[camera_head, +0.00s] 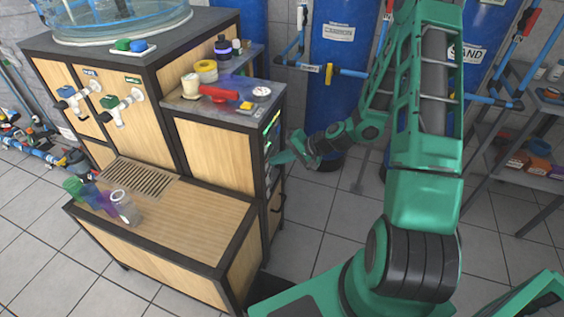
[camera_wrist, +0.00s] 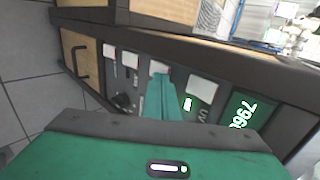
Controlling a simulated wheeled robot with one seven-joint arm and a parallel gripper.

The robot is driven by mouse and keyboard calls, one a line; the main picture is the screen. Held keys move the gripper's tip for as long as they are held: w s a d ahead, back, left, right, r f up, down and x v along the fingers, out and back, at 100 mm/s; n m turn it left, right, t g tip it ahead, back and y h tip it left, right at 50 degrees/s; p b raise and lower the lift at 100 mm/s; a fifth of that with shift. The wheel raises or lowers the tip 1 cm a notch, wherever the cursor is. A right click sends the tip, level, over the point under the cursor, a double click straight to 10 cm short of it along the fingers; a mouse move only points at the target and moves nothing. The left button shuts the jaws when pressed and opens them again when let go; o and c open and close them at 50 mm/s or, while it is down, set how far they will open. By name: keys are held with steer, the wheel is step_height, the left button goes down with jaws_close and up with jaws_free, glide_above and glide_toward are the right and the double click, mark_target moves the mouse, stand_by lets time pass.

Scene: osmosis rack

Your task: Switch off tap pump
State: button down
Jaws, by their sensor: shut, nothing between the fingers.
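A dark control panel (camera_wrist: 140,75) on the cabinet side fills the middle of the wrist view. I cannot read which control is the tap pump switch. My gripper (camera_wrist: 160,85) is shut and empty, its fingertips at the panel just below a middle label; they hide the spot beneath, and contact is unclear. In the head view, my gripper (camera_head: 284,156) is beside the cabinet's right side, where the panel (camera_head: 272,132) shows edge-on.
The cabinet top (camera_head: 225,105) holds a red valve, a gauge and small containers. Two taps (camera_head: 120,103) are on the front, above a lower bench (camera_head: 175,215) with coloured cups. Blue tanks (camera_head: 340,45) with pipes stand behind; a shelf (camera_head: 530,130) is right.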

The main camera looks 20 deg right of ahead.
steer(key=shift+w, duration=0.1)
steer(key=shift+w+a+r, duration=0.1)
steer(key=shift+w+a, duration=0.05)
steer(key=shift+a, duration=0.05)
steer(key=shift+r, duration=0.2)
stand_by(0.3)
steer(key=shift+r, duration=0.6)
steer(key=v, duration=1.3)
steer(key=shift+r, duration=0.1)
